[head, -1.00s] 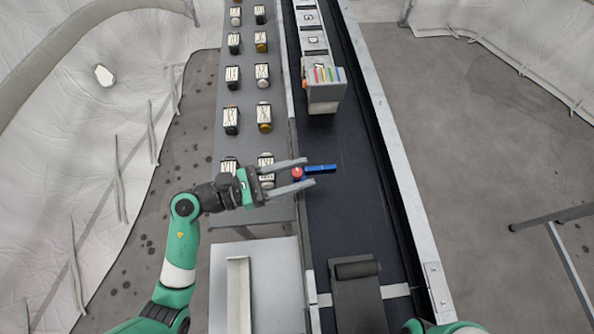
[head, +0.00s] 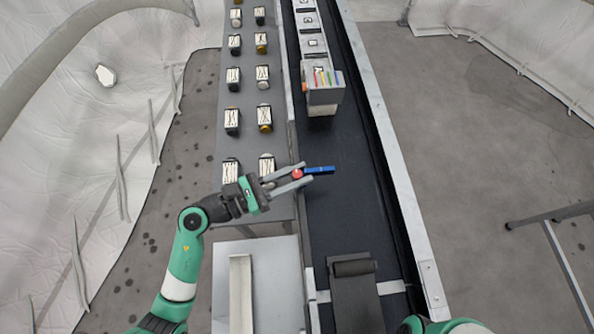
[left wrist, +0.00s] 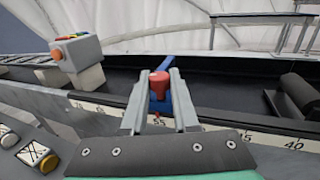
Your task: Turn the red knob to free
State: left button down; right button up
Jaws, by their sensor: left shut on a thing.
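The red knob (head: 297,174) sits at the left edge of the dark conveyor, with a blue bar (head: 320,170) reaching from it to the right over the belt. My left gripper (head: 299,175) comes in from the left with its two grey fingers on either side of the knob, shut on it. In the left wrist view the red knob (left wrist: 158,84) stands between the fingertips, above a scale with printed numbers. The blue bar (left wrist: 165,67) shows behind it there. My right gripper is out of view; only a piece of my right arm shows at the bottom.
A grey box with coloured strips (head: 323,82) stands on the conveyor (head: 345,215) farther back. A grey table (head: 250,92) with several labelled blocks runs along the left. A dark roller (head: 354,267) lies at the near end.

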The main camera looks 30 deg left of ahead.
pick_arm(q)
jog(key=c, duration=0.7)
grip_release()
jog(key=p+v, duration=0.1)
jog(key=v, duration=1)
jog(key=shift+s+a, duration=0.15)
jog(key=shift+s, duration=0.1)
